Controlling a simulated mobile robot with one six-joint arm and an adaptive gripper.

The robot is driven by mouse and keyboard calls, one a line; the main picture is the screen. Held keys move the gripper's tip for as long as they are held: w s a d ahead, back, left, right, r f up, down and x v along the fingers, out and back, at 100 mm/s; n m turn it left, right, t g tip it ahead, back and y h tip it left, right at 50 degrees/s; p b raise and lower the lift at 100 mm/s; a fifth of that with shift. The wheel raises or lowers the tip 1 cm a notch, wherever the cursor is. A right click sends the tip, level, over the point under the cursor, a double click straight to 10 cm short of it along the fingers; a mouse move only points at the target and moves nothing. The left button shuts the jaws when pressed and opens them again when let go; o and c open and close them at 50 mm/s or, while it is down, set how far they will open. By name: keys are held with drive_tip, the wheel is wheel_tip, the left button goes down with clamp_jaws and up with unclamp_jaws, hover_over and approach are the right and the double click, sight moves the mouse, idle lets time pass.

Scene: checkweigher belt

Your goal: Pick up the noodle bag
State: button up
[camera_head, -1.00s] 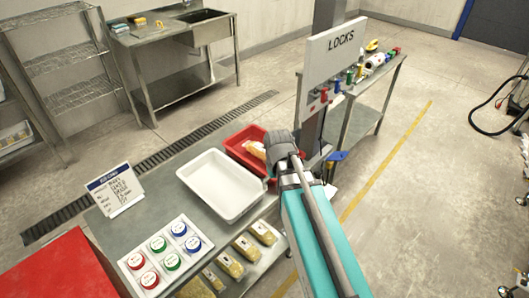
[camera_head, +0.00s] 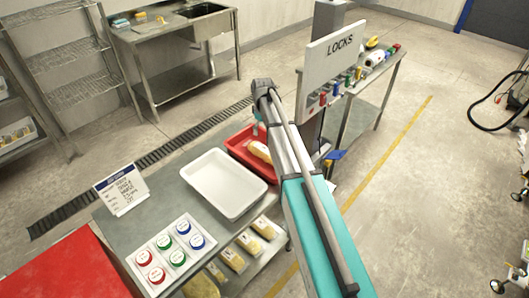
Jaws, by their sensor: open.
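An orange-and-white package (camera_head: 260,151) lies in the red tray (camera_head: 234,141), with its right part close behind my arm in the picture; I cannot tell for sure whether it is the noodle bag. Several pale yellow bags (camera_head: 249,243) lie in a row on the shelf below the front edge of the steel table. My arm crosses the picture from the lower right up to a dark joint above and behind the red tray. My gripper itself cannot be made out beyond that joint.
A white tray (camera_head: 193,184) stands next to the red tray on the steel table (camera_head: 150,215). A holder of red, green and blue lidded jars (camera_head: 157,257) and a sign card (camera_head: 121,188) stand nearer. The LOCKS board (camera_head: 333,62) rises to the right.

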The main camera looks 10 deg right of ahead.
sight(263, 147)
drive_tip(key=shift+f, duration=0.1)
wheel_tip(263, 147, down, 8)
drive_tip(key=b, duration=0.8)
drive_tip(key=shift+f+b, duration=0.25)
drive_tip(key=shift+b, duration=0.05)
idle(0.5)
drive_tip(key=shift+d+f+b, duration=0.1)
drive_tip(key=shift+f+b, duration=2.5)
drive_tip(key=c, duration=1.2)
drive_tip(key=shift+o, duration=0.2)
drive_tip(key=shift+r, duration=0.15)
